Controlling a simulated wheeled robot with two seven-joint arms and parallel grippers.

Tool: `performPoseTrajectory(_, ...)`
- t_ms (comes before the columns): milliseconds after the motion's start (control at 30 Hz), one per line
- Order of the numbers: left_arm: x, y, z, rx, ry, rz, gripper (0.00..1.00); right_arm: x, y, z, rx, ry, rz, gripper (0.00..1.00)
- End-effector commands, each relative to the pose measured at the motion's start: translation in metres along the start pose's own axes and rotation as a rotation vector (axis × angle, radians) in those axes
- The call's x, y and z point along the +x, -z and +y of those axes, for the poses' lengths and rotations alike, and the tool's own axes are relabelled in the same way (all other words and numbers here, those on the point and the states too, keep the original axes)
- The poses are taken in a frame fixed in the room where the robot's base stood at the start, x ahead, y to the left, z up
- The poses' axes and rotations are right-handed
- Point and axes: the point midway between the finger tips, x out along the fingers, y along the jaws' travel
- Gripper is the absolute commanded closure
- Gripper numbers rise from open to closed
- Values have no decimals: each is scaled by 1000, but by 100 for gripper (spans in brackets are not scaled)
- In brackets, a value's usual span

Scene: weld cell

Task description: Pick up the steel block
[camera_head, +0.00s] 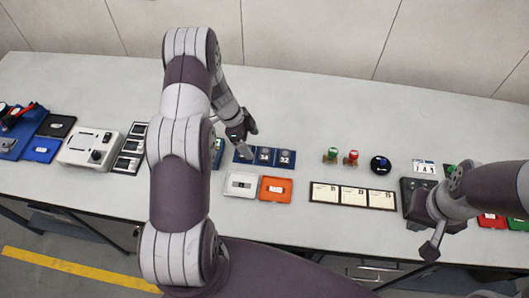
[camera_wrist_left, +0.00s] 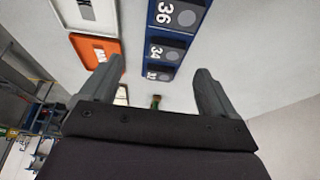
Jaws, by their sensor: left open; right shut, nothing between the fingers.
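No object is plainly marked as the steel block. Candidates are the dark blocks with grey round faces in the blue numbered holder (camera_head: 264,157), which also shows in the left wrist view (camera_wrist_left: 155,56), and a small grey piece (camera_head: 9,144) on a blue tray at the far left. My left gripper (camera_head: 244,142) is above the table by the numbered holder, its near end partly hidden by the gripper. In the left wrist view the open fingers (camera_wrist_left: 155,80) stand apart with nothing between them. My right gripper (camera_head: 431,250) is shut and empty near the table's front edge.
A white tray (camera_head: 231,192) and an orange tray (camera_head: 264,197) lie in front of the holder. Green and red stamps (camera_head: 341,157), a round black item (camera_head: 380,165) and label cards (camera_head: 352,196) lie to the right. The table's back strip is clear.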

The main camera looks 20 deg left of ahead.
Motion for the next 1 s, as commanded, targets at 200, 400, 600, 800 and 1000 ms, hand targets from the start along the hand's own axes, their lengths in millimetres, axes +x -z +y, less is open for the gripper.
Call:
performPoseTrajectory(200,26,1,-2,3,0,0,11,-10,1,0,0,0,0,100)
performPoseTrajectory(400,60,0,-8,2,0,0,11,-24,3,0,0,0,0,100)
performPoseTrajectory(600,71,-1,-9,3,4,-1,11,-24,3,0,0,0,0,100)
performPoseTrajectory(800,71,-1,-9,2,3,-1,43,-24,3,0,0,0,0,100)
performPoseTrajectory(1000,71,-1,-9,3,4,0,83,-24,3,0,0,0,0,100)
